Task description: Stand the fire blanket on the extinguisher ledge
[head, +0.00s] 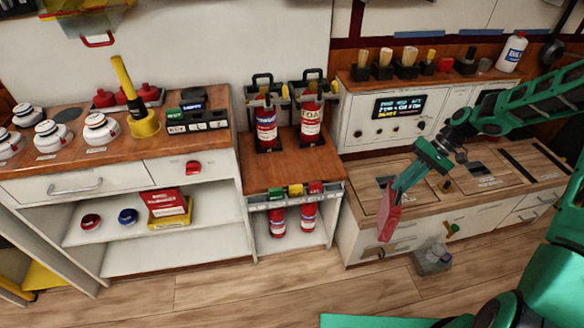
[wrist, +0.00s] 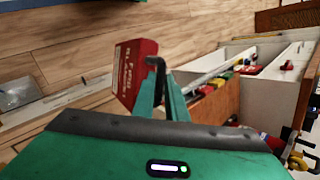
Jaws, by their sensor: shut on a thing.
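The fire blanket, a flat red pack (head: 389,217) with white lettering, hangs tilted from my gripper (head: 400,186) in the head view. In the wrist view the red pack (wrist: 130,72) is at the fingertips of my gripper (wrist: 160,82). My gripper is shut on it, in the air in front of the right cabinet. The extinguisher ledge, a wooden top (head: 290,178), is to the left of the blanket and apart from it. Two red extinguishers (head: 266,128) (head: 311,122) stand in holders at its back. The front of the ledge top is bare.
Small red, yellow and green items (head: 295,191) line the ledge's front edge, with more extinguishers on the shelf below. A left counter (head: 60,165) holds white domes and a yellow plunger-like tool (head: 135,100). A grey block (head: 432,259) lies on the floor near the right cabinet.

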